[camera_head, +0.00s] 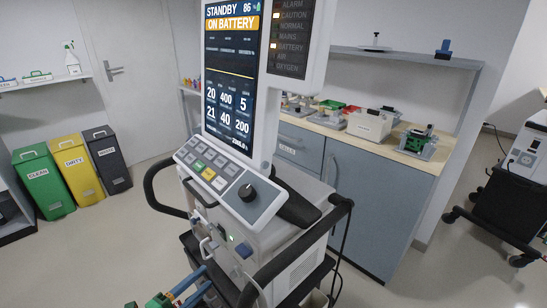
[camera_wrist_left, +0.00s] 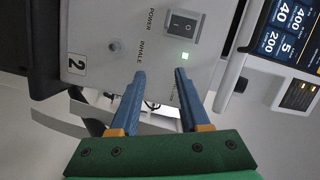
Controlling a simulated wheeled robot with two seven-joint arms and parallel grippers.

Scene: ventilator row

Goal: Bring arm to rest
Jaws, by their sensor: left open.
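My left gripper (camera_head: 206,277) comes in low in the head view, with blue fingers on a green body. It is in front of the ventilator (camera_head: 300,262). In the wrist view the left gripper (camera_wrist_left: 161,74) is open, with nothing between its fingers. Its tips point at the white front panel, below the black power switch (camera_wrist_left: 181,24) and a lit green lamp (camera_wrist_left: 186,56). I cannot tell whether the tips touch the panel. The screen (camera_head: 231,75) reads STANDBY and ON BATTERY. My right gripper is not in view.
Black handles (camera_head: 285,258) and a dark cable flank the ventilator. Behind it stands a grey cabinet (camera_head: 375,195) with trays and devices on top. Green, yellow and dark bins (camera_head: 76,170) stand at the left. Another wheeled machine (camera_head: 508,195) is at the right. Floor between is clear.

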